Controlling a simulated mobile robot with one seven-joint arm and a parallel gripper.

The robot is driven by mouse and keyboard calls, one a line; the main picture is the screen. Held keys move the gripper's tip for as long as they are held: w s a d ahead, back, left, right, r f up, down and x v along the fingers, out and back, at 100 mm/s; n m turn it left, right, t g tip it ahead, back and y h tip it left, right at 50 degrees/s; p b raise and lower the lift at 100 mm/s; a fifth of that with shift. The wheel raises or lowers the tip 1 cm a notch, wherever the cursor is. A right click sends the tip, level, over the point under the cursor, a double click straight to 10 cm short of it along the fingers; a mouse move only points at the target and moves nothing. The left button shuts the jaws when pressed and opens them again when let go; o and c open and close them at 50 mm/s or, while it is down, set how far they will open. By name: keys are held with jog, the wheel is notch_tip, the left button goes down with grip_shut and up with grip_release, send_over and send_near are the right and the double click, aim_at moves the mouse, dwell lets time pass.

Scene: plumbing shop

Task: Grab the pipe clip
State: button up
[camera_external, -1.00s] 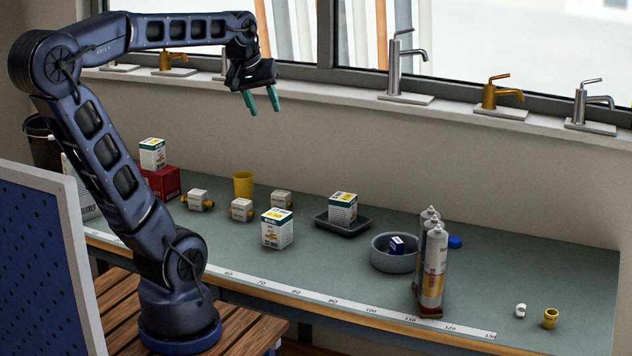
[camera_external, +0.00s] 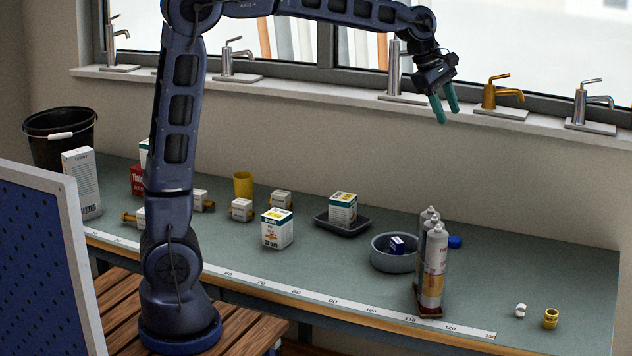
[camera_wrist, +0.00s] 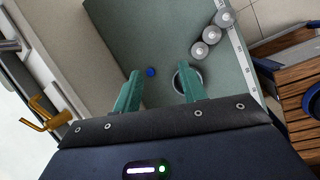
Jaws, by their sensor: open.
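A small white piece (camera_external: 520,311), which looks like the pipe clip, sits near the right front part of the green bench top. It is too small to make out its exact shape, and I do not see it in the wrist view. My gripper (camera_external: 447,115) is high above the bench, near the window sill. Its two green fingers are apart with nothing between them; they also show in the wrist view (camera_wrist: 161,78), pointing down over the bench. The white piece is well below and to the right of the gripper in the external view.
A small yellow ring-like part (camera_external: 551,318) stands beside the white piece. Upright sealant tubes (camera_external: 434,265), a grey bowl (camera_external: 393,262) and a blue object (camera_external: 455,242) stand to the left. Taps (camera_external: 497,95) line the sill. The bench's right end is mostly clear.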

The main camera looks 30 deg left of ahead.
jog(key=s+d+f+n+g, duration=0.1)
jog(key=s+d+f+n, duration=0.15)
jog(key=d, duration=0.75)
jog(key=s+d+f+n, duration=0.2)
jog(key=s+d+f, duration=0.15)
jog(key=d, duration=0.75)
send_near(525, 312)
jog(key=f, duration=0.1)
jog(key=w+f, duration=0.1)
jog(key=shift+a+f, duration=0.1)
jog(key=shift+f, duration=0.25)
jog(key=shift+d+x, duration=0.15)
jog(key=shift+x, duration=1.25)
jog(key=shift+d+x, duration=0.2)
jog(key=shift+x, duration=1.2)
jog(key=shift+r, duration=0.15)
grip_shut()
